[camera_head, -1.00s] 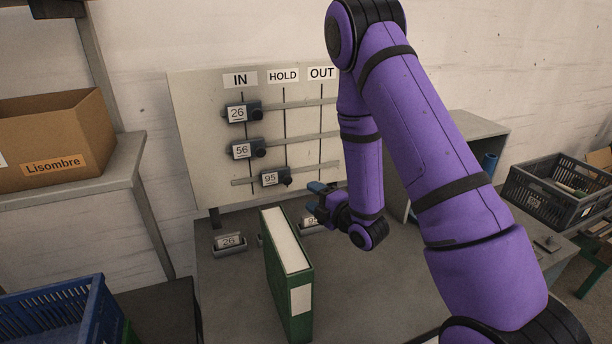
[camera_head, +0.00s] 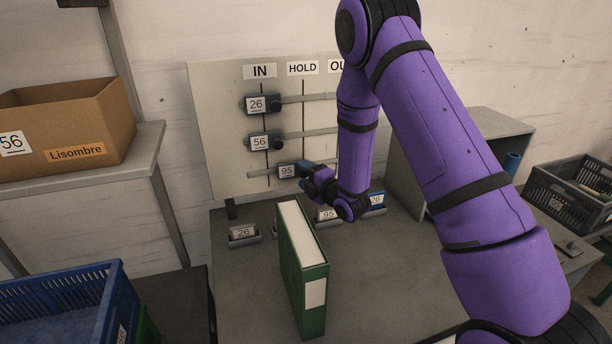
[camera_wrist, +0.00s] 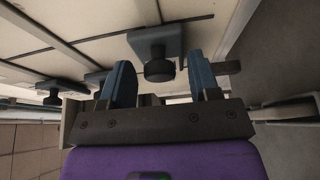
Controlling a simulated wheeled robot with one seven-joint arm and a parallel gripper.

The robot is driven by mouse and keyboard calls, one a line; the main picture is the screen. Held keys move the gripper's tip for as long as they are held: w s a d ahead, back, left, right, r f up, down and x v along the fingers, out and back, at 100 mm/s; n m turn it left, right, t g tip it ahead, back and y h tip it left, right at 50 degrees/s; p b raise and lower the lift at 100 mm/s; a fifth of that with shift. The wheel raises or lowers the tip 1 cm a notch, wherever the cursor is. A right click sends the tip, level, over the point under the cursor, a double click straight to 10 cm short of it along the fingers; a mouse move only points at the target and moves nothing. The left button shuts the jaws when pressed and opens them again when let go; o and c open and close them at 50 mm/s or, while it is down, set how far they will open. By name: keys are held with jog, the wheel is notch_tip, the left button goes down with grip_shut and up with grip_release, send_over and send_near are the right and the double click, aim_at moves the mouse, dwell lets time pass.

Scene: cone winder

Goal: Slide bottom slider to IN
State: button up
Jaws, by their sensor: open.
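The bottom slider (camera_head: 287,171), a dark block tagged 95 with a round knob, sits on the lowest rail of the pale board, between the IN and HOLD lines. My gripper (camera_head: 306,178) is at its right end and partly hides it in the head view. In the wrist view the slider (camera_wrist: 156,42) and its dark knob lie ahead, between my two open blue fingers (camera_wrist: 162,80). The IN label (camera_head: 260,71) is at the top left of the board.
Sliders tagged 26 (camera_head: 258,104) and 56 (camera_head: 261,142) sit above, at the IN line. A green binder (camera_head: 313,285) stands upright on the grey desk, in front of the board. Small tagged holders, including 26 (camera_head: 244,234), line the desk's back.

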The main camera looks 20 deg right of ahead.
jog(key=shift+w, duration=0.1)
grip_shut()
jog(key=a, duration=0.7)
jog(key=shift+a, duration=0.3)
grip_release()
jog(key=shift+a, duration=0.1)
jog(key=v, duration=1)
jog(key=shift+s, duration=0.4)
